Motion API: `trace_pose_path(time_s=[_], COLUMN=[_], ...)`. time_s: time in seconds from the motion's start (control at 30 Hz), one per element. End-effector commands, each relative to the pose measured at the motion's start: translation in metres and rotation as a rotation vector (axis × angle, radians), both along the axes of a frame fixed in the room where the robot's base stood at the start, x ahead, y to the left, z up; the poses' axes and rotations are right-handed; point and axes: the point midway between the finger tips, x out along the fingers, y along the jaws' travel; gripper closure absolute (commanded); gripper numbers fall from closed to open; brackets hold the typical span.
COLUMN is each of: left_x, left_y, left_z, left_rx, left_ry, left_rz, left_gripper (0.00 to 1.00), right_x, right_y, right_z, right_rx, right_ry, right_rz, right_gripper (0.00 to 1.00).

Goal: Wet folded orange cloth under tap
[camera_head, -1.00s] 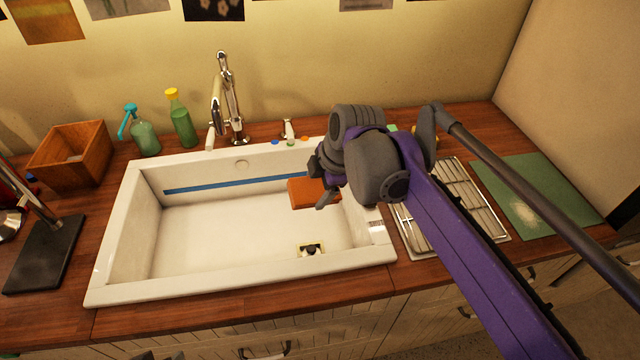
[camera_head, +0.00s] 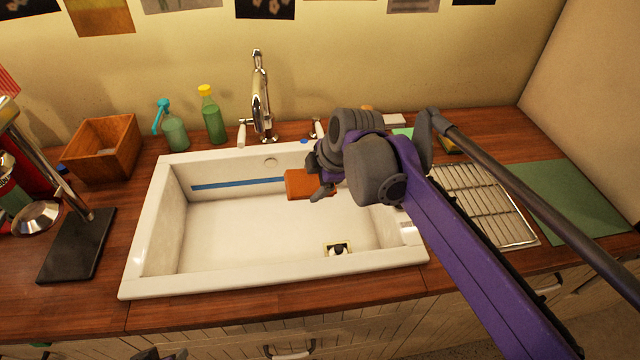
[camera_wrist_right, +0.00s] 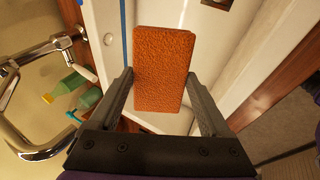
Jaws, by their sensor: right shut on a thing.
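The folded orange cloth (camera_head: 303,185) is a flat block with a rough surface, over the right rear part of the white sink (camera_head: 143,245). My right gripper (camera_head: 318,180) is shut on it; the right wrist view shows the cloth (camera_wrist_right: 165,65) between the two fingers (camera_wrist_right: 160,76). The silver tap (camera_head: 262,100) stands behind the sink, left of the cloth and apart from it. I cannot see any water running. A dark part at the bottom edge of the head view seems to be my left gripper (camera_head: 160,354); its jaws are unclear.
Two green bottles (camera_head: 212,118) and a wooden box (camera_head: 103,145) stand left of the tap. A metal rack (camera_head: 485,205) and a green mat (camera_head: 570,200) lie right of the sink. The sink's middle is clear above the drain (camera_head: 337,249).

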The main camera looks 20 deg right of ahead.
Motion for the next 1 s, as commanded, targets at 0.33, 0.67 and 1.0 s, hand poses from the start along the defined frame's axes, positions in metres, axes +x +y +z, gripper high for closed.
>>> trace_pose_path(time_s=[0.33, 0.67, 1.0], left_x=[-0.004, -0.006, -0.005], left_y=[0.000, 0.000, 0.000], left_z=[-0.011, -0.018, -0.013], left_rx=[0.000, 0.000, 0.000], left_ry=[0.008, 0.012, 0.009], left_rz=[0.000, 0.000, 0.000], left_gripper=[0.50, 0.50, 0.50], right_x=[0.034, 0.065, 0.095], right_y=[0.009, 0.018, 0.026], right_z=[-0.008, -0.014, -0.019], right_rx=[0.001, 0.000, 0.001], right_ry=[0.001, 0.000, 0.000], right_rz=[0.001, 0.001, 0.000], right_gripper=[0.63, 0.63, 0.63])
